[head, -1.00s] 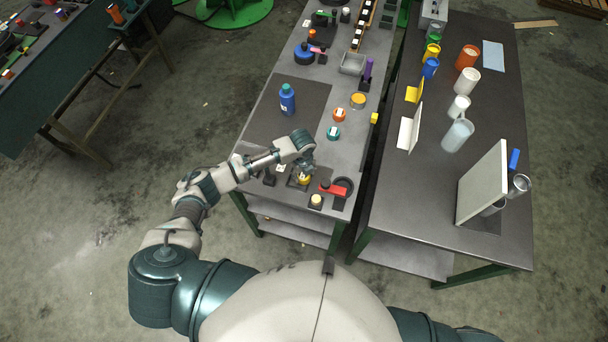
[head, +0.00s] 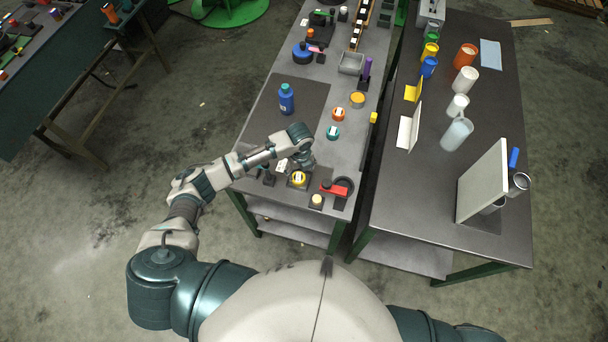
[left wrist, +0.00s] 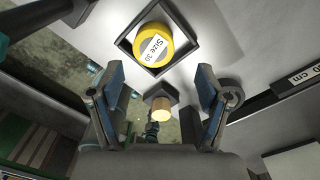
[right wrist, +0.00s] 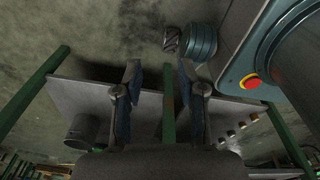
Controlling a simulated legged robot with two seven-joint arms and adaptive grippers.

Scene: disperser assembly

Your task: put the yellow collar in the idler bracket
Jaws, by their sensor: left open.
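The yellow collar (head: 298,179) sits in a dark square holder near the front end of the middle table. In the left wrist view the collar (left wrist: 151,48) lies flat inside a black square frame (left wrist: 122,42), its "Size 30" label facing up. I cannot tell for sure whether this frame is the idler bracket. My left gripper (head: 308,165) is just beyond the collar in the head view. In the left wrist view the left gripper (left wrist: 160,80) is open and empty, apart from the collar. My right gripper (right wrist: 160,82) is open and empty, away from the collar.
A cream cylinder on a dark base (head: 316,201), a red part (head: 335,190) and a dark ring (head: 344,185) stand close to the collar. A blue bottle (head: 287,100) stands on the dark mat. An orange collar (head: 338,114) and teal collar (head: 333,132) lie farther back.

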